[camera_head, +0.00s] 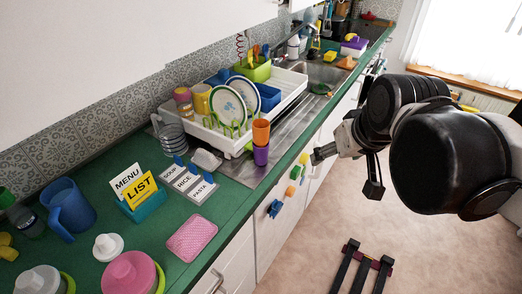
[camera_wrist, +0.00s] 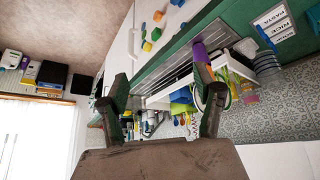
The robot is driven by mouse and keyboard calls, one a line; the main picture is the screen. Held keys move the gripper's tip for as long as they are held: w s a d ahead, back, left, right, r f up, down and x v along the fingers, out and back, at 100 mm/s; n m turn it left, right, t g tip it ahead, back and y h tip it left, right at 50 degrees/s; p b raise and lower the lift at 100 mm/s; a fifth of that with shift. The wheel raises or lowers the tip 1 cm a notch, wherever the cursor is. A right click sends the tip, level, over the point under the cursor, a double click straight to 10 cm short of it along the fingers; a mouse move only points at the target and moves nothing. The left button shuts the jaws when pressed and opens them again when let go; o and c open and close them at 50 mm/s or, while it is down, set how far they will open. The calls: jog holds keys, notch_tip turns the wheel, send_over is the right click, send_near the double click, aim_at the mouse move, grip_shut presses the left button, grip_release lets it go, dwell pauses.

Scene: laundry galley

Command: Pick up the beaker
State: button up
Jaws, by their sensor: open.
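An orange cup (camera_head: 261,131) sits on a purple cup (camera_head: 261,155) at the front edge of the sink's drainer. A clear ribbed glass vessel (camera_head: 172,138) stands farther left on the green counter. I cannot tell which of these is the beaker. My gripper (camera_head: 318,156) is to the right of the cups, in front of the counter edge, apart from them. In the wrist view my gripper (camera_wrist: 160,100) is open with nothing between its fingers. The purple cup (camera_wrist: 200,52) shows beside the right finger, which partly hides the orange cup. The clear vessel (camera_wrist: 266,66) is farther right.
A white dish rack (camera_head: 290,88) with plates stands behind the cups. Mugs (camera_head: 201,98) stand at its left. Label cards (camera_head: 188,181), a pink sponge (camera_head: 192,238) and a blue jug (camera_head: 68,207) occupy the left counter. Coloured magnets (camera_head: 295,172) are on the cabinet front.

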jog(key=w+a+n+g+y+p, duration=0.1)
jog(key=w+a, duration=0.2)
jog(key=w, duration=0.2)
jog(key=w+a+n, duration=0.1)
jog(key=w+a, duration=0.2)
jog(key=w, duration=0.2)
jog(key=n+g+p, duration=0.1)
jog(key=n, duration=0.2)
send_over(268, 132)
jog(key=s+d, duration=0.1)
jog(key=s, duration=0.1)
notch_tip(268, 132, down, 4)
jog(key=shift+y, duration=0.4)
jog(key=x, duration=0.7)
jog(key=shift+s+d+f, duration=0.1)
jog(key=shift+s+f, duration=0.15)
jog(key=shift+f, duration=0.1)
jog(key=x, duration=0.4)
jog(key=shift+s+a, duration=0.25)
jog(key=shift+s, duration=0.15)
jog(key=shift+x, duration=0.75)
jog(key=c, duration=1.3)
